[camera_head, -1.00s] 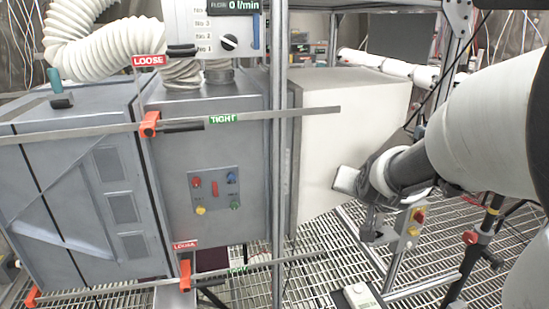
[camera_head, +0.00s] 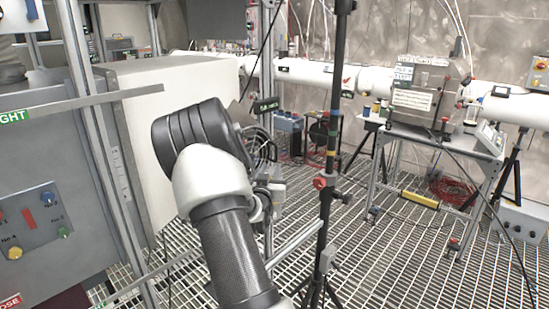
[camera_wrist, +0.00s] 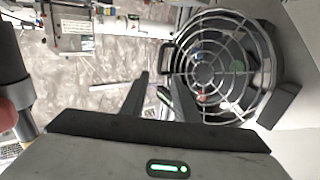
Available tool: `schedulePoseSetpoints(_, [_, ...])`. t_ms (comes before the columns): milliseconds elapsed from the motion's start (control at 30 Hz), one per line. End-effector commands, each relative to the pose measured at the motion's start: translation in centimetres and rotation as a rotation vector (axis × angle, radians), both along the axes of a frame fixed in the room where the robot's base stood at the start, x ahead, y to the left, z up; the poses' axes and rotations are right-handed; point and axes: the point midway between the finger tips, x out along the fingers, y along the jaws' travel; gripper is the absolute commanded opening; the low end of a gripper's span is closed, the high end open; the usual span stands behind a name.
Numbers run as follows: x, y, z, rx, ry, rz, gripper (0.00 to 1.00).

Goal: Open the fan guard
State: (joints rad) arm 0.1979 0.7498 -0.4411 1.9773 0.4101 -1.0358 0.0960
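The fan guard (camera_wrist: 215,65) is a round silver wire cage with rings and spokes over a dark fan, at the upper right of the wrist view. A dark handle (camera_wrist: 166,57) sticks out from its left rim. The guard looks closed over the fan. My gripper (camera_wrist: 160,82) is open and empty, its two dark fingers apart and pointing towards the handle side of the guard. I cannot tell whether they touch it. In the head view the guard (camera_head: 264,148) shows only partly behind my arm, and my gripper is mostly hidden there.
A pale box-shaped housing (camera_head: 165,95) stands left of my arm. A dark tripod pole (camera_head: 332,130) rises just right of the fan. A metal table (camera_head: 425,135) with equipment stands farther right. The grated floor (camera_head: 390,260) is open between them.

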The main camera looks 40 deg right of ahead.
Motion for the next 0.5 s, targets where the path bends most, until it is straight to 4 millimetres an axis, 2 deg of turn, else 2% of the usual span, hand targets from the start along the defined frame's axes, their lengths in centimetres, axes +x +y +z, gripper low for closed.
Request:
schedulePoseSetpoints(233, [3.4, -4.5, -0.1, -0.001, -0.001, -0.001, 0.28])
schedulePoseSetpoints(500, [6.2, -7.8, -0.1, 0.0, 0.001, 0.0, 0.28])
